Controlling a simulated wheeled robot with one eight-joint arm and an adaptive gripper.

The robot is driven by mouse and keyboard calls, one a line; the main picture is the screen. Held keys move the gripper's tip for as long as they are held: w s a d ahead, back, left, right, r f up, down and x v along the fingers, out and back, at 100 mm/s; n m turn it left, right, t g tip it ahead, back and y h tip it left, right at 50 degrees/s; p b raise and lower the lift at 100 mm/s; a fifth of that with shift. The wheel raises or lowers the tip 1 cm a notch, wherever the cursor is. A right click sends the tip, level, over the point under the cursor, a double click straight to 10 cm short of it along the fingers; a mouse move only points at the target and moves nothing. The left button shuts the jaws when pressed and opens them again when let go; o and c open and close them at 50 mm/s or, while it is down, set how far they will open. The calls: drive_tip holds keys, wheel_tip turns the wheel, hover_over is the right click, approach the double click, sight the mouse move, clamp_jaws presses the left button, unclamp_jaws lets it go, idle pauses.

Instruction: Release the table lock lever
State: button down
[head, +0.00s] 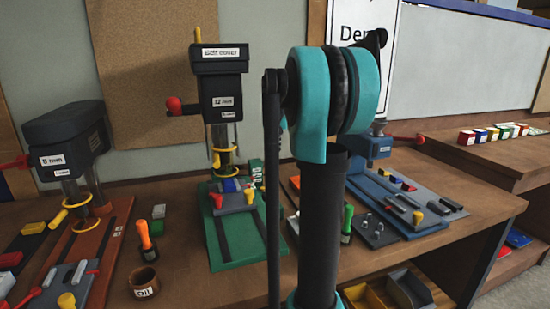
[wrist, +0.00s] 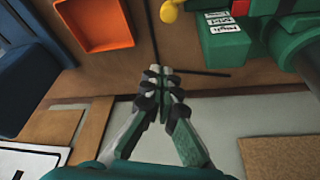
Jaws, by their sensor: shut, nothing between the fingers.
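Three drill presses stand on the brown bench. The middle one has a green base (head: 228,243), a dark head (head: 221,92) and a red-knobbed handle (head: 173,105). Yellow parts (head: 224,156) sit around its column. Left is a press with an orange-brown base (head: 92,245); a blue press (head: 377,147) is partly behind my arm. No lever is legibly marked as the table lock. In the wrist view a yellow knob (wrist: 171,12) shows at the top. My gripper (wrist: 160,70) is shut and empty, apart from that knob; in the head view my arm hides it.
In the head view an orange-handled tool (head: 145,236) and a brown cup (head: 144,282) stand between the left and middle presses.

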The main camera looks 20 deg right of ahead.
drive_tip(key=x, duration=0.9)
drive_tip(key=shift+s+a, duration=0.25)
drive_tip(key=shift+s, duration=0.4)
drive_tip(key=shift+s+a, duration=0.25)
drive_tip(key=shift+s, duration=0.4)
drive_tip(key=shift+s+a, duration=0.25)
drive_tip(key=shift+s, duration=0.4)
drive_tip(key=shift+s+d+m, duration=0.15)
drive_tip(key=shift+s+m, duration=0.2)
drive_tip(key=shift+m, duration=0.25)
drive_tip(key=s+m, duration=0.1)
drive_tip(key=m, duration=0.1)
drive_tip(key=s+m+g+h, duration=0.1)
drive_tip(key=m, duration=0.1)
drive_tip(key=s+m, duration=0.1)
drive_tip(key=m, duration=0.1)
drive_tip(key=shift+s+d+h, duration=0.35)
drive_tip(key=shift+s+h, duration=0.05)
drive_tip(key=shift+w+g, duration=0.1)
drive_tip(key=shift+g, duration=0.2)
drive_tip(key=shift+w+a, duration=0.4)
drive_tip(key=shift+w, duration=0.2)
